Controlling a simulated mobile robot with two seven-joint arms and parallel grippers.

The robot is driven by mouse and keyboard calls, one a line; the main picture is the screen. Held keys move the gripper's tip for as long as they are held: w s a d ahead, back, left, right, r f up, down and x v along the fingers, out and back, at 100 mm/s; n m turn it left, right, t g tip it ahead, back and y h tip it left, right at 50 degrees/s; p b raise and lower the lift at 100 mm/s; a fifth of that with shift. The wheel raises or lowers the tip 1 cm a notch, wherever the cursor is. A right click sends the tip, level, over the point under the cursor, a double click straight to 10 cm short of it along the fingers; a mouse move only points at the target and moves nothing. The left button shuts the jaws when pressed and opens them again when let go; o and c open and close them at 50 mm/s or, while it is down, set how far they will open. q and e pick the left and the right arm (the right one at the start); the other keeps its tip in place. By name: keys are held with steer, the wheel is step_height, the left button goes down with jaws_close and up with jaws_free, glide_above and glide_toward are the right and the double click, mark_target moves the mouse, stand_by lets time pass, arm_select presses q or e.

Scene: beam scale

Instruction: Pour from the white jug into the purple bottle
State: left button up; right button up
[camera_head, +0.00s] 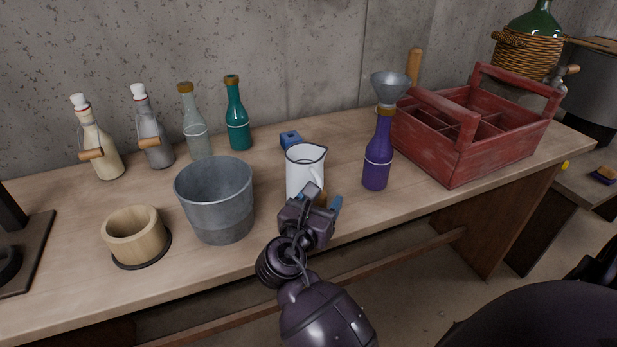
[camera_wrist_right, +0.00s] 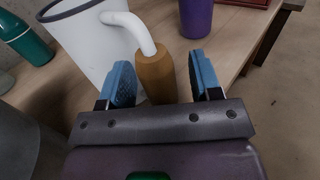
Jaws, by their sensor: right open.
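The white jug (camera_head: 303,165) stands upright on the workbench in the head view; its dark rim and white body also show in the wrist view (camera_wrist_right: 92,45). Its handle has a brown wooden grip (camera_wrist_right: 154,76). My right gripper (camera_wrist_right: 162,82) is open, with its blue fingers on either side of the wooden grip and gaps showing. In the head view the gripper (camera_head: 324,201) is in front of the jug. The purple bottle (camera_head: 378,163) stands upright to the right of the jug, with a grey funnel (camera_head: 390,87) in its neck. My left gripper is out of view.
A grey metal bucket (camera_head: 217,203) stands left of the jug, beside a wooden bowl (camera_head: 135,237). Several bottles stand along the back. A small blue object (camera_head: 291,140) lies behind the jug. A red wooden crate (camera_head: 467,149) is close right of the purple bottle.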

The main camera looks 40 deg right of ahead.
steer(key=shift+c, duration=0.6)
jaws_close()
steer(key=shift+r, duration=0.1)
